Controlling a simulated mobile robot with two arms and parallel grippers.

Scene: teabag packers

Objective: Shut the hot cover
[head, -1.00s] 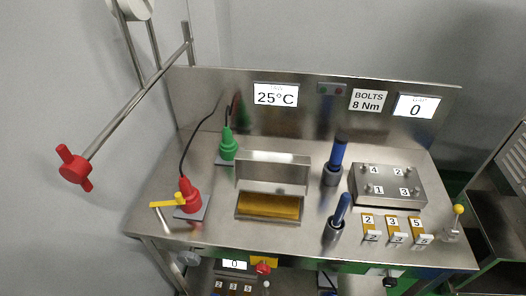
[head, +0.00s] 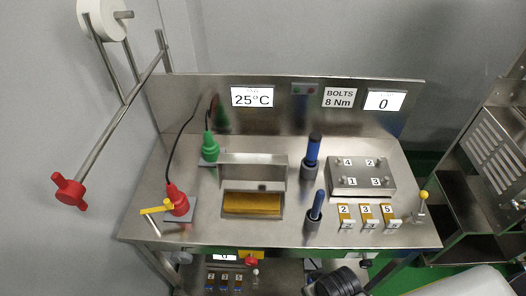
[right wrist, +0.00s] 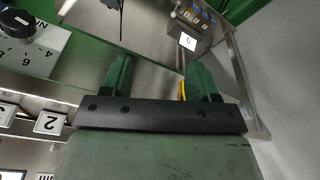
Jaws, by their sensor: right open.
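The hot cover (head: 252,172) is a grey metal lid, standing raised at the back edge of a shallow metal box on the steel bench. In front of it the box's gold-coloured plate (head: 251,204) lies exposed. My right gripper (right wrist: 160,78) shows in the right wrist view with its two green fingers wide apart and nothing between them. The cover is not recognisable in that view. Neither gripper shows in the head view; a dark part of my arm shows at its bottom edge.
A green tool (head: 210,147) and a red tool (head: 177,200) stand left of the box. Two blue-handled tools (head: 312,152) (head: 316,207) stand right of it. A bolted metal block (head: 361,176) and numbered gold pieces (head: 365,213) lie farther right. The bench front (head: 270,235) is clear.

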